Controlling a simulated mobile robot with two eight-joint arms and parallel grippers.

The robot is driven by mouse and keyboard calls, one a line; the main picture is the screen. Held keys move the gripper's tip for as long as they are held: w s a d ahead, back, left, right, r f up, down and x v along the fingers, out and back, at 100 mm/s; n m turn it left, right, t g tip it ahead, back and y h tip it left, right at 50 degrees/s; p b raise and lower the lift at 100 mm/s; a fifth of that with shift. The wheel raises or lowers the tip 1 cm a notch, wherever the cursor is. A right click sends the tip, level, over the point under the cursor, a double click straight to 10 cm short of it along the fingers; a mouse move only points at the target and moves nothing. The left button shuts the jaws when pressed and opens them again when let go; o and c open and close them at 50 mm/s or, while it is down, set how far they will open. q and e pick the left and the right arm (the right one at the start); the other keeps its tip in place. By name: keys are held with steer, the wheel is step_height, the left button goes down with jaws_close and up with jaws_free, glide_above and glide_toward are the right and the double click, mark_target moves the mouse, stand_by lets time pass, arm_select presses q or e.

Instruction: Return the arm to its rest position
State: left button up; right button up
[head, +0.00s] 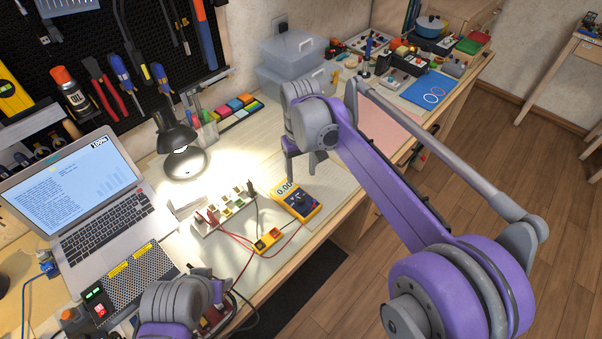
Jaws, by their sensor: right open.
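My right arm, purple and grey, reaches in from the lower right over the workbench (337,205). Its gripper (304,166) points down above the bench, open, with nothing seen between its fingers. It appears just beyond a yellow multimeter (297,200) with a lit display; the height between them is hard to judge. My left gripper (212,289) is at the bottom, low near the bench's front edge. Its fingers are mostly hidden by its own wrist, so I cannot tell its state.
Red and black leads run from the multimeter to a small yellow device (267,240) and a component board (226,207). A laptop (80,190), lit lamp (178,140) and clear plastic boxes (293,50) stand around. A blue sheet (429,92) lies farther right.

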stand_by(0.3)
steer(key=s+d+m+t+p, duration=0.2)
steer(key=s+d, duration=0.6)
steer(key=s, duration=0.3)
steer(key=s+d+m+t+p, duration=0.2)
steer(key=s+d, duration=0.6)
steer(key=s, duration=0.4)
steer(key=shift+s+t+p, duration=0.2)
steer(key=shift+t+p, duration=0.3)
steer(key=shift+t, duration=0.1)
arm_select(q)
step_height(320, 180, up, 6)
steer(key=w, duration=0.1)
steer(key=shift+w, duration=0.2)
arm_select(e)
steer(key=shift+s+d+f, duration=0.1)
steer(key=shift+s+f, duration=0.15)
steer(key=shift+s, duration=0.1)
steer(key=shift+c, duration=0.2)
